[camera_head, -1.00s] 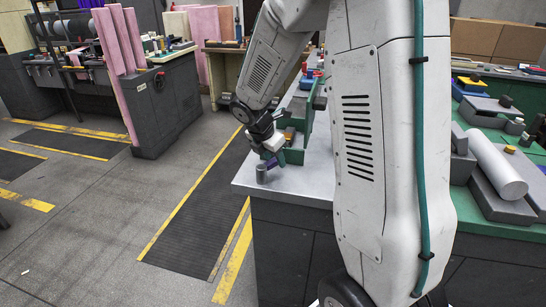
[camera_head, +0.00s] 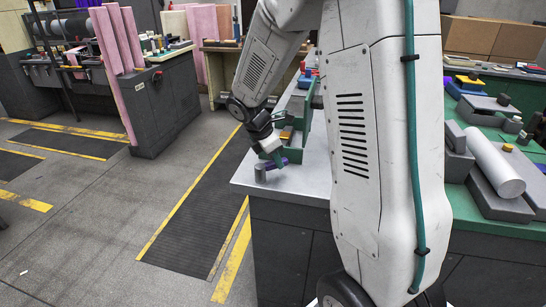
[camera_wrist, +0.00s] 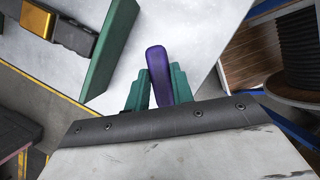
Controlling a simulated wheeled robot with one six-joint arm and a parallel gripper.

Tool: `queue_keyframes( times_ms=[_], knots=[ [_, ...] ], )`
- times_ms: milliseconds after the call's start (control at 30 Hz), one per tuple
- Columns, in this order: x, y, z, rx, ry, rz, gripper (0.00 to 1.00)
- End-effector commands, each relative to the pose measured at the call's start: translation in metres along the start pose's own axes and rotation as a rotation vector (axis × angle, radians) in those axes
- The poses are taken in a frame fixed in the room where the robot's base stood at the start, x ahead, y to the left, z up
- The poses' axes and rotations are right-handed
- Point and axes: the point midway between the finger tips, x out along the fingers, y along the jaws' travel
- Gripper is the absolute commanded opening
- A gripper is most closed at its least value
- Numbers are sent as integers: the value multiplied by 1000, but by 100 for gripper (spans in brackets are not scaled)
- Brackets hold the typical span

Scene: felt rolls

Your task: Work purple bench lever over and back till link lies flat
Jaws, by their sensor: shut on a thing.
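The purple lever (camera_wrist: 156,62) stands between the two teal fingers of my gripper (camera_wrist: 160,88) in the wrist view, with its rounded end reaching past the fingertips. My gripper is shut on it. In the head view my gripper (camera_head: 277,156) is low over the near left corner of the light grey bench top (camera_head: 310,185). A bit of purple (camera_head: 284,162) shows at the fingertips there. A small grey cylinder (camera_head: 260,172) stands just left of the gripper. The link is not clearly visible in either view; the lever's lower part is hidden by my gripper.
A green upright panel (camera_wrist: 112,45) stands close left of the gripper, with a dark block with a gold piece (camera_wrist: 38,20) beyond it. At right in the wrist view is a dark ribbed spool (camera_wrist: 297,45). A grey roll (camera_head: 495,160) lies on the right-hand bench.

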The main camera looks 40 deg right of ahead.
Motion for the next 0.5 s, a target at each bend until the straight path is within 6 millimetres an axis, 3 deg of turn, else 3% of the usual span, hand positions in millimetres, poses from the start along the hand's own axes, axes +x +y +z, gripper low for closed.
queue_keyframes(
  times_ms=[500],
  knots=[
    [-3, -22, -5, 432, 1, -178, 0]
  ],
)
